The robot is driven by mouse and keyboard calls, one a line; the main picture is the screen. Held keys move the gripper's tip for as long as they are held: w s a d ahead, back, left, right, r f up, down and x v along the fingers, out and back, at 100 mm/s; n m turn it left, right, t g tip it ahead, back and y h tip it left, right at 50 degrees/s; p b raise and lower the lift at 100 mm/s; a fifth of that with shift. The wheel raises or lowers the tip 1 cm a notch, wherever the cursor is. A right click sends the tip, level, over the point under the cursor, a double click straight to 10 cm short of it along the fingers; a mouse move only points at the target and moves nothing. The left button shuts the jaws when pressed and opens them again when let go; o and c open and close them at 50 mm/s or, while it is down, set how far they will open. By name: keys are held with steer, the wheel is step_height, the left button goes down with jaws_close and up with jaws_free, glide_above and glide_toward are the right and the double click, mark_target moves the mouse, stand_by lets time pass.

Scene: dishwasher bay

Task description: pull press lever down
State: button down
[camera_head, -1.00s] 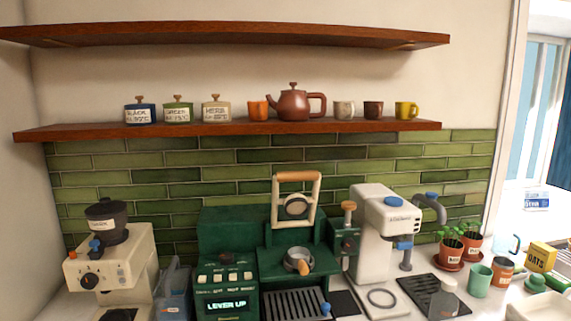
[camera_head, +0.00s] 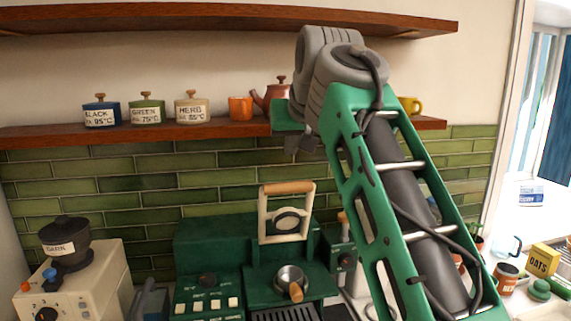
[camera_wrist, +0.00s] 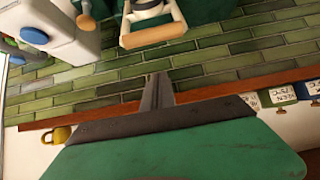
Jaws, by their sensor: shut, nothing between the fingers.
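The press lever (camera_head: 287,212) is a cream frame with a wooden crossbar handle, standing raised on the green espresso machine (camera_head: 213,250). A round pale fitting sits inside the frame. In the wrist view the lever (camera_wrist: 155,33) appears upside down at the top, its wooden bar nearest the fingers. My gripper (camera_head: 301,144) is above the lever, in front of the lower shelf. Its narrow fingers (camera_wrist: 158,90) are shut and empty, and a visible gap separates them from the handle. A metal portafilter (camera_head: 290,277) with a wooden grip sits below the lever.
The lower wooden shelf (camera_head: 60,138) holds several labelled canisters, cups and a brown teapot (camera_head: 277,93), close to my gripper. A cream grinder (camera_head: 84,275) stands at the left. My arm covers most of the white machine at the right.

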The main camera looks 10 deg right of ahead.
steer(key=w+f, duration=0.1)
steer(key=f, duration=0.1)
steer(key=w+f, duration=0.1)
steer(key=f, duration=0.1)
steer(key=w+f, duration=0.2)
steer(key=f, duration=0.1)
steer(key=shift+d, duration=0.1)
steer(key=shift+f, duration=0.2)
steer(key=shift+w, duration=0.1)
steer(key=shift+f, duration=0.15)
